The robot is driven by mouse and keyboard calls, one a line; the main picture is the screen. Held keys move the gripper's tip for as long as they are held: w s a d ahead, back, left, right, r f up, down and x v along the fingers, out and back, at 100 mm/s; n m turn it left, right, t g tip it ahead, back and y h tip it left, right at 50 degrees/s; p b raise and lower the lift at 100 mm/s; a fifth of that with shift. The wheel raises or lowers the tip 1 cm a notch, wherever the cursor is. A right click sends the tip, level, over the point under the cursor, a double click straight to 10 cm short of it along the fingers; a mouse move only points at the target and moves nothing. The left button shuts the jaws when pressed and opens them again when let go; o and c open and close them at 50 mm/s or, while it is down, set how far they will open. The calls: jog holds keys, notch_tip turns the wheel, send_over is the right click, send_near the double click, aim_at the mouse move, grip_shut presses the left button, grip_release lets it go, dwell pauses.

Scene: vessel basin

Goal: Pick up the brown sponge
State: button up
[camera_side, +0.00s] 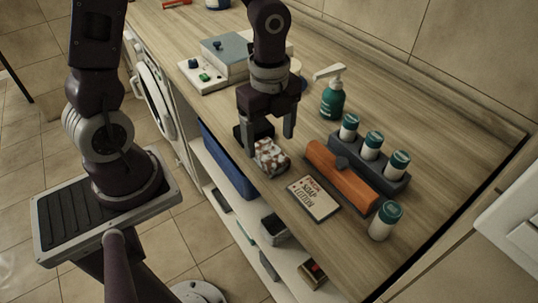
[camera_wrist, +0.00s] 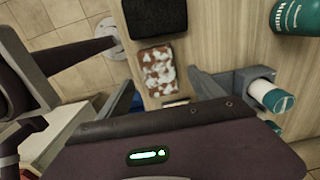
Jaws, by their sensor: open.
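The brown sponge (camera_side: 271,158) lies on the wooden counter near its front edge, speckled with white patches. It also shows in the wrist view (camera_wrist: 158,70), in the upper middle, past the fingertips. My gripper (camera_side: 269,144) points down over the counter at the sponge. Its two fingers are apart, with nothing held between them. In the wrist view the fingers of my gripper (camera_wrist: 163,88) stand left and right of the sponge's near end. I cannot tell whether either finger touches it.
A black block (camera_wrist: 154,17) lies close beside the sponge. A soap lotion sign (camera_side: 313,198), an orange roll (camera_side: 341,173), a rack of bottles (camera_side: 368,165), a loose bottle (camera_side: 384,221) and a green pump bottle (camera_side: 333,99) stand to the right. A grey-topped box (camera_side: 224,53) is behind.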

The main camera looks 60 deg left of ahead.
aim_at(269, 151)
notch_tip(269, 151, down, 5)
jog(key=shift+r, duration=0.2)
jog(key=c, duration=1.5)
notch_tip(269, 151, up, 10)
jog(key=shift+r, duration=0.1)
jog(key=shift+c, duration=0.2)
